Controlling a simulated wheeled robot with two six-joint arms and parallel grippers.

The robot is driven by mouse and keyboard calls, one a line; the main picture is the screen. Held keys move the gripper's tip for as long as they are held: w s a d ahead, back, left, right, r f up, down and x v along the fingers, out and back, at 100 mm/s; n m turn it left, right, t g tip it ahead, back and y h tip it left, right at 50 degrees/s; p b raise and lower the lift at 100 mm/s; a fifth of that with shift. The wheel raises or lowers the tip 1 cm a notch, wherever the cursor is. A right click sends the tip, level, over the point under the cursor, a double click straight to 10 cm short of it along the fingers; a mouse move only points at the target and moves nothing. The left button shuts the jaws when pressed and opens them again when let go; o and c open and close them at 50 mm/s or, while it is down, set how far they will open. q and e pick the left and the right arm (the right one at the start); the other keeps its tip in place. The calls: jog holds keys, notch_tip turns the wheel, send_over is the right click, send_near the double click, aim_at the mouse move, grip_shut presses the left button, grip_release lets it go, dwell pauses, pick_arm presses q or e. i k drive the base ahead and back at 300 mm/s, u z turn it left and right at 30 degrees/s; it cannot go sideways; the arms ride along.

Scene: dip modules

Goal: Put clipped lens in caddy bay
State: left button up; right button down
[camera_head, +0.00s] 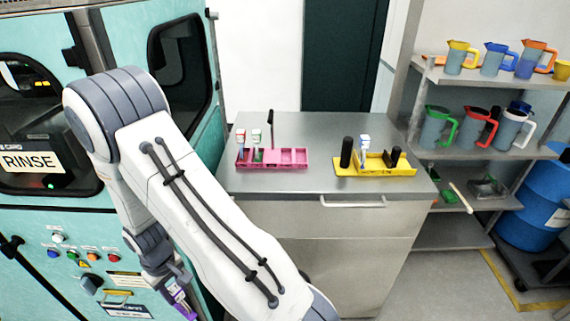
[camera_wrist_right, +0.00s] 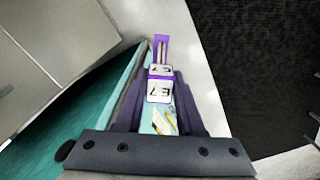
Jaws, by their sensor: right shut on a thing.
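My right gripper (camera_head: 170,283) hangs at the lower left in the head view, beside the teal machine's front. It is shut on a purple-framed clipped piece (camera_wrist_right: 159,87) with white labels reading E7, which points away from the jaws in the right wrist view. Its purple part shows small in the head view (camera_head: 183,309). I cannot make out the lens itself. A pink caddy (camera_head: 272,166) stands on the steel cabinet, apart from the gripper. Upright red-and-white and green-and-white pieces stand in its left part; its right bays look empty. My left gripper is not in view.
A yellow caddy (camera_head: 375,173) with dark and blue-white pieces stands on the right of the steel cabinet top (camera_head: 310,188). The teal machine (camera_head: 40,225) with buttons and a RINSE sign fills the left. Shelves of jugs (camera_head: 490,152) and a blue drum (camera_head: 530,205) stand right.

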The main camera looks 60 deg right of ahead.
aim_at(372, 165)
jog(key=u, duration=1.05)
jog(key=k, duration=1.1)
jog(key=z, duration=1.4)
